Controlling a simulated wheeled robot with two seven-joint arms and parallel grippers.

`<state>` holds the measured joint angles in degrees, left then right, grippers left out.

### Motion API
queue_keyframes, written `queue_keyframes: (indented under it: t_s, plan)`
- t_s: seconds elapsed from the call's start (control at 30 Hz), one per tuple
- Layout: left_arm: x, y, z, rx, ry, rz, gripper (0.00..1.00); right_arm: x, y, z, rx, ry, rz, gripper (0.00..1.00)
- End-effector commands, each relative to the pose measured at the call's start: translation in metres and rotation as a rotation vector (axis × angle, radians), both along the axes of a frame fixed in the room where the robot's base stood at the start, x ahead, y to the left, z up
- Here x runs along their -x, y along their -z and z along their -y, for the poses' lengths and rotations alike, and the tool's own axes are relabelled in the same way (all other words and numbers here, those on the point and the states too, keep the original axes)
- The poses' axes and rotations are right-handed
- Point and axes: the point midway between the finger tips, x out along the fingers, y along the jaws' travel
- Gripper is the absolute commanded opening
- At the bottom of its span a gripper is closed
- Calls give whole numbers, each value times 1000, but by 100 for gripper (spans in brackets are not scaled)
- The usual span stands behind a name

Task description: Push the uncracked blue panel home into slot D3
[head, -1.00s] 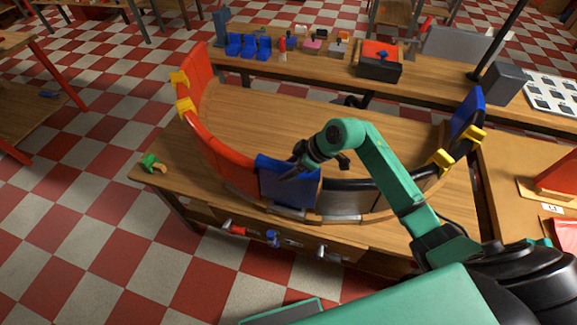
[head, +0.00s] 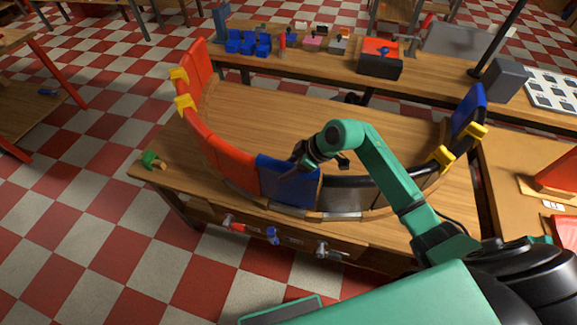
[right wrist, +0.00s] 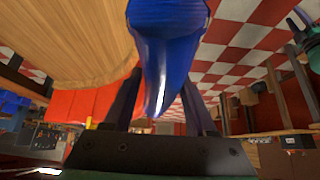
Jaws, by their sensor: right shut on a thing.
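The blue panel (head: 287,186) stands in the near part of the curved ring, beside the red panels (head: 228,158) on its left and a dark panel (head: 345,193) on its right. Its lower edge is at the ring's rim, but I cannot tell whether it is fully seated. My right gripper (head: 299,160) is shut on its upper edge. In the right wrist view the blue panel (right wrist: 166,50) lies between the two dark fingers. No crack shows on it. The label of slot D3 is not readable. My left gripper is not in view.
Yellow clamps (head: 184,103) grip the ring at the left, and more yellow clamps (head: 441,157) at the right near another blue panel (head: 468,110). Small tools (head: 272,236) hang along the table's front. A green-handled item (head: 152,160) lies at the left corner. The ring's middle is clear.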

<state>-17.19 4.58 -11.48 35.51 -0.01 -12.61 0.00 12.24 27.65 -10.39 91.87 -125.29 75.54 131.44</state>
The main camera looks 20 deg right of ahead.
Motion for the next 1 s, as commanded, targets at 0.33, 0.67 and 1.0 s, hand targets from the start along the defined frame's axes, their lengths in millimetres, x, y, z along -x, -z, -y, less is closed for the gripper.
queue_keyframes:
  t_s: [0.33, 0.67, 1.0]
  plan:
    - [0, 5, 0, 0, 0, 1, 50, 0, 11, 0, -1, -1, 1, 4]
    - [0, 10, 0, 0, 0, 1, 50, 0, 21, 0, 0, 1, 1, 4]
    - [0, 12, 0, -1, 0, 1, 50, 0, 27, 0, -1, 0, 1, 4]
